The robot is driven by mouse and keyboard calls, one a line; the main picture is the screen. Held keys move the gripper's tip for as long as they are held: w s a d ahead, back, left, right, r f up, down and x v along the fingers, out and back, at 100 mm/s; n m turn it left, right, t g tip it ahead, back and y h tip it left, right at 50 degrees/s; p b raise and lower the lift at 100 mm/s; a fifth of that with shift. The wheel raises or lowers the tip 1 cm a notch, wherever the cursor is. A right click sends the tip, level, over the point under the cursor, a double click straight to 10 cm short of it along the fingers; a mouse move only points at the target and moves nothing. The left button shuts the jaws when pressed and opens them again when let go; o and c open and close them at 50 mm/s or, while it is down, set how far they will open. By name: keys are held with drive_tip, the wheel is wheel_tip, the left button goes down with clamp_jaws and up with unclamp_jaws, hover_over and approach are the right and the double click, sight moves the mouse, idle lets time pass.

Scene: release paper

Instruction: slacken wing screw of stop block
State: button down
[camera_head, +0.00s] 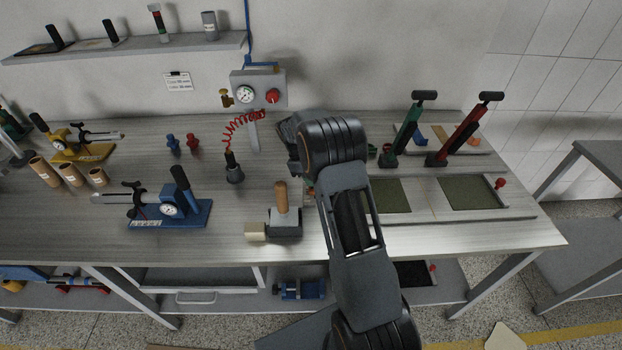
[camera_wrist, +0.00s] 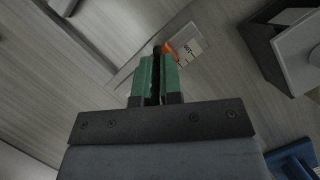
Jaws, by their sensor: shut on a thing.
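My gripper (camera_wrist: 158,68) has green fingers that are close together in the wrist view, with a small dark piece (camera_wrist: 157,49) at their tips. The fingers are shut on this piece, which fits the wing screw, but its shape is mostly hidden. An orange part (camera_wrist: 171,49) and a white printed label (camera_wrist: 188,44) lie just beyond the fingertips, at a pale strip on the bench. I cannot make out the stop block clearly. In the head view my arm covers the work spot, and only a bit of green shows beside it.
A grey block with a wooden handle (camera_head: 281,198) stands left of my arm. A blue gauge fixture (camera_head: 170,208) is farther left. Green (camera_head: 405,130) and red (camera_head: 466,130) pumps stand at the right, behind dark green panels (camera_head: 468,194). A gauge box (camera_head: 258,90) is on the wall.

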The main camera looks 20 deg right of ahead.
idle(0.4)
drive_tip(key=c, duration=1.3)
unclamp_jaws()
drive_tip(key=v, duration=1.4)
drive_tip(key=shift+s+a+b, duration=0.1)
drive_tip(key=shift+s+b, duration=0.05)
drive_tip(key=shift+b, duration=0.15)
